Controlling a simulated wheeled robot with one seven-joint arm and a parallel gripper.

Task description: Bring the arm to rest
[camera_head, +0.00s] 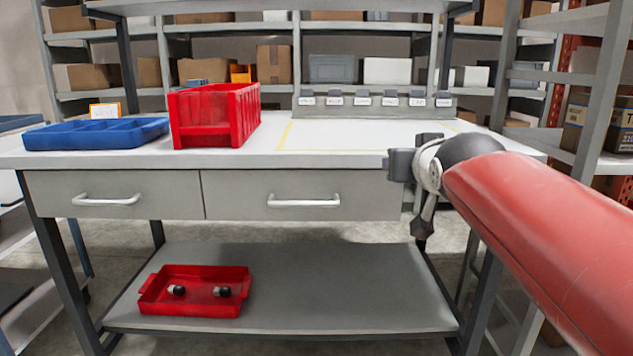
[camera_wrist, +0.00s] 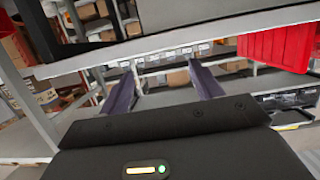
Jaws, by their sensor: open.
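My red arm (camera_head: 545,225) reaches in from the right, its dark wrist joint (camera_head: 470,148) in front of the workbench's right part. In the wrist view my gripper (camera_wrist: 163,84) has its two fingers spread well apart, with nothing between them. In the head view the hand is partly hidden behind the wrist, and its fingers cannot be made out clearly. The workbench (camera_head: 330,140) has a white top and two drawers. The hand appears close to its front right edge; whether it touches cannot be told.
On the bench stand a blue divided tray (camera_head: 95,133), a red bin (camera_head: 215,115) and a grey row of labelled dispensers (camera_head: 375,105). A red tray (camera_head: 195,290) with two small dark-and-light parts lies on the lower shelf (camera_head: 330,290). Racks (camera_head: 590,80) stand right and behind.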

